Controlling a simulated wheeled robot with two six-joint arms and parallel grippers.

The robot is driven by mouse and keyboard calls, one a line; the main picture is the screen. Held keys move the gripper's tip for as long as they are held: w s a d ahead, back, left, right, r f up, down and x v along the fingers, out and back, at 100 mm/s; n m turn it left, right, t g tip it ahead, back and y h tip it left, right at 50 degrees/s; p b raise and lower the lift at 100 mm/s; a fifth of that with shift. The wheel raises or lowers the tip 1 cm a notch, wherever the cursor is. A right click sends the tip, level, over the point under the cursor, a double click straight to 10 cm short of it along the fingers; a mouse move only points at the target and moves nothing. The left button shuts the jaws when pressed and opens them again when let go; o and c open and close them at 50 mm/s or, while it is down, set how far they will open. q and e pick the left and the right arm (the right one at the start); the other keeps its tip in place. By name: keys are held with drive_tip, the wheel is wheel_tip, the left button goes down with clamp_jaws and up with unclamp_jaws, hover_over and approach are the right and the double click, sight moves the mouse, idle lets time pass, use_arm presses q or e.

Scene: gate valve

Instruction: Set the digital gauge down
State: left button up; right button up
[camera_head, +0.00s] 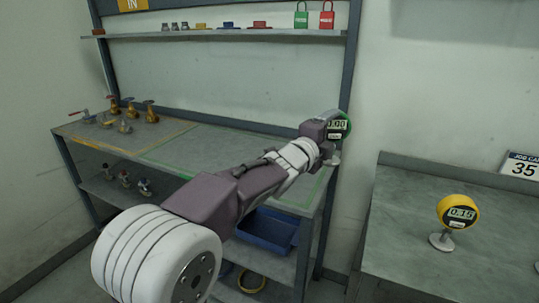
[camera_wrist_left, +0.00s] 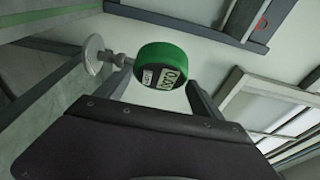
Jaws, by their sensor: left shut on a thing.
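The green digital gauge (camera_head: 343,126) is at the right end of the workbench, its display facing out and reading about 0.00. My left gripper (camera_head: 326,131) is shut on it. In the left wrist view the green gauge (camera_wrist_left: 160,66) sits between the two fingers, with its stem and round foot pointing left. The foot (camera_head: 334,158) shows below the gauge in the head view; I cannot tell whether it touches the bench top. A yellow digital gauge (camera_head: 457,213) reading about 0.15 stands upright on the right-hand table. My right gripper is not in view.
The workbench (camera_head: 205,146) has a clear middle and several brass valves (camera_head: 128,108) at its left end. A shelf (camera_head: 225,34) above holds small parts and green and red padlocks (camera_head: 326,17). A blue bin (camera_head: 268,230) sits below. The right-hand table (camera_head: 400,240) is mostly bare.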

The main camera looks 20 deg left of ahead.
use_arm(q)
drive_tip(key=shift+d+r, duration=0.1)
drive_tip(key=shift+r, duration=0.1)
drive_tip(key=shift+a, duration=0.25)
drive_tip(key=w+a+f, duration=0.6)
drive_tip(key=a+f, duration=0.3)
drive_tip(key=f, duration=0.2)
drive_tip(key=shift+a, duration=0.3)
drive_tip(key=o, duration=1.6)
drive_tip(key=shift+f, duration=0.25)
drive_tip(key=o, duration=0.5)
drive_tip(key=shift+c, duration=0.2)
